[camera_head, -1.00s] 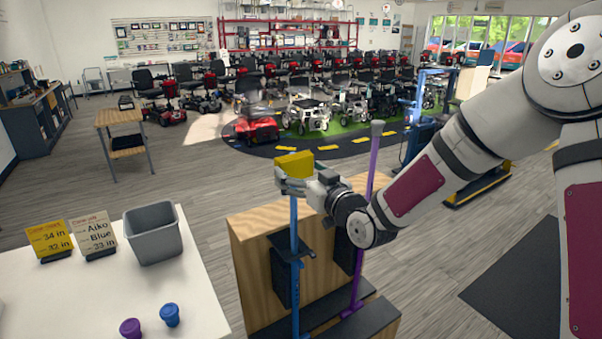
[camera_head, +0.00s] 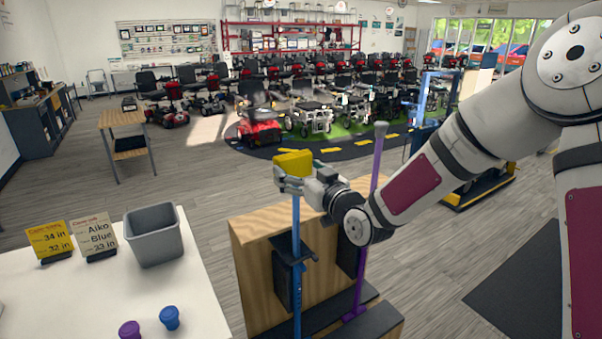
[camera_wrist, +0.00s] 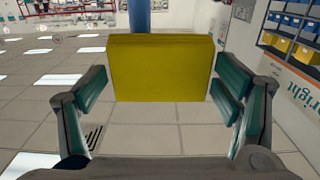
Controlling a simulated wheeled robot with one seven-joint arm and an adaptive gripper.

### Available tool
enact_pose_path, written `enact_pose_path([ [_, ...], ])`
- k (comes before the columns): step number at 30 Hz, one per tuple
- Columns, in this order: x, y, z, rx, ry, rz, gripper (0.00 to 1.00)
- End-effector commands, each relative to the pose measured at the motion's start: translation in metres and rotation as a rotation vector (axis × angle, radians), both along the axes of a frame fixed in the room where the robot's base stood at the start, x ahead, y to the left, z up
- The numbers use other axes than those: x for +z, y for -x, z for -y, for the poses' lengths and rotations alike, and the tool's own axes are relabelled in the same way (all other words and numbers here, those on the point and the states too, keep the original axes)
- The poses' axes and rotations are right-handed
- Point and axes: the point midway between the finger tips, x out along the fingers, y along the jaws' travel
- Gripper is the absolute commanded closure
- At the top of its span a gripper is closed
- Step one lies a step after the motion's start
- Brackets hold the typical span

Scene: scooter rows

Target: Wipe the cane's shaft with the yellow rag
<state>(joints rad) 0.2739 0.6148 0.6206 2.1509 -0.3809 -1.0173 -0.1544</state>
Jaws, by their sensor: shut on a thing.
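A blue cane (camera_head: 297,225) stands upright in a wooden stand (camera_head: 262,250), held by a black bracket. My gripper (camera_head: 291,180) is at the cane's upper end, shut on the yellow rag (camera_head: 293,163), a thick block. In the wrist view the rag (camera_wrist: 160,68) sits between the green finger pads. The blue shaft (camera_wrist: 140,14) shows just beyond the rag's top edge; whether they touch is hard to tell. The cane's top is hidden behind the rag and fingers. A purple cane (camera_head: 368,220) stands to the right in the same stand, partly behind my arm.
A white table (camera_head: 60,300) at left carries a grey bin (camera_head: 153,236), a yellow card (camera_head: 50,240), a white card (camera_head: 93,238), a blue cap (camera_head: 170,318) and a purple cap (camera_head: 129,330). A small wooden table (camera_head: 125,120) and scooter rows stand behind. Grey floor lies open between.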

Motion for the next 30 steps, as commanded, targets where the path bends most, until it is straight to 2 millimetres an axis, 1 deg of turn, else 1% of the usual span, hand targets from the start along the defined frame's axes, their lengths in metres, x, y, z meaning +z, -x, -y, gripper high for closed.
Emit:
enact_pose_path([
  [11, 0.000, -0.005, -0.001, -0.001, -0.001, 0.001, 0.40],
  [24, 0.000, -0.023, 0.027, -0.003, -0.001, 0.001, 0.40],
  [30, 0.000, -0.026, 0.031, -0.001, -0.001, 0.001, 0.40],
])
